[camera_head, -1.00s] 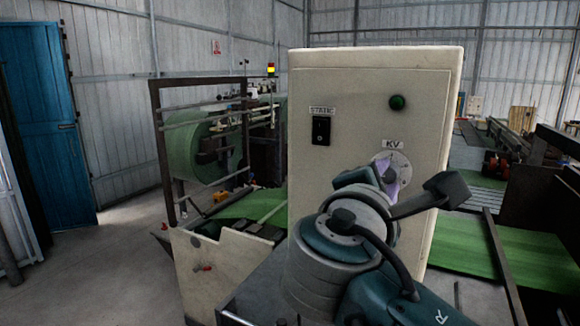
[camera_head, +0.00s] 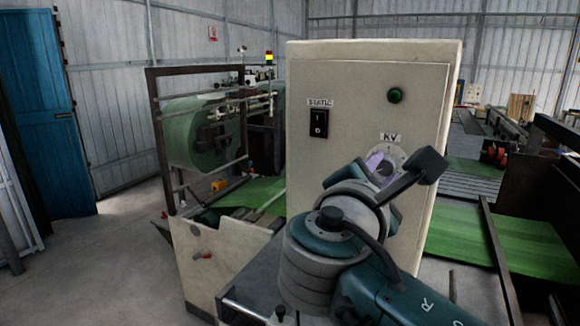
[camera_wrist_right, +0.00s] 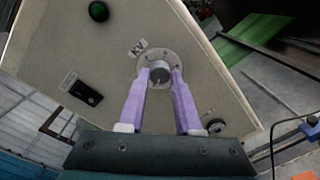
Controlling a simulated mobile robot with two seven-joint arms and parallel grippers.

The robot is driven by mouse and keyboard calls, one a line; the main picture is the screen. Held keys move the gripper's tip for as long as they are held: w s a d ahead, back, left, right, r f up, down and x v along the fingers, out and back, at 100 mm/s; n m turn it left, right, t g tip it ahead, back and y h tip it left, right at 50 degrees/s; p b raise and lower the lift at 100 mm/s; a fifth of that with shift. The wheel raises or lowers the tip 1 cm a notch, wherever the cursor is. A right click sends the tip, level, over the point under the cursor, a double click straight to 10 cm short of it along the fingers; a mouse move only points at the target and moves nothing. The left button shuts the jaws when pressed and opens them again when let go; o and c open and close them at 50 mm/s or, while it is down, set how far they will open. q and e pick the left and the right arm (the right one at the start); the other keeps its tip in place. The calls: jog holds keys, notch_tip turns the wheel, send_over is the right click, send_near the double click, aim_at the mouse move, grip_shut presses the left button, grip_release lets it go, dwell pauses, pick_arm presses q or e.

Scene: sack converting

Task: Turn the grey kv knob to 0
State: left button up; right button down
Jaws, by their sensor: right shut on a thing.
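The grey kv knob (camera_wrist_right: 155,78) sits on a round pale dial plate (camera_wrist_right: 173,58) under the KV label on the cream cabinet. In the right wrist view the two purple fingers of my right gripper (camera_wrist_right: 159,80) lie on either side of the knob and are shut on it. In the head view my right gripper (camera_head: 382,170) covers most of the knob, and part of the dial (camera_head: 400,158) shows above it. The dial marks are too small to read. My left gripper is not in view.
The cream cabinet (camera_head: 350,75) also carries a black STATIC switch (camera_head: 318,124) and a green lamp (camera_head: 395,96). A black round fitting (camera_wrist_right: 216,126) is on the panel to the right of my fingers. Green sheet (camera_head: 500,235) runs at the right.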

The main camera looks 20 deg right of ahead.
jog(key=c, duration=0.6)
grip_release()
jog(key=shift+a, duration=0.1)
jog(key=shift+s+a+f+b, duration=0.15)
jog(key=shift+s+a+b, duration=0.1)
jog(key=shift+b, duration=0.1)
jog(key=b+v, duration=0.5)
jog(key=v, duration=0.4)
jog(key=shift+s, duration=0.1)
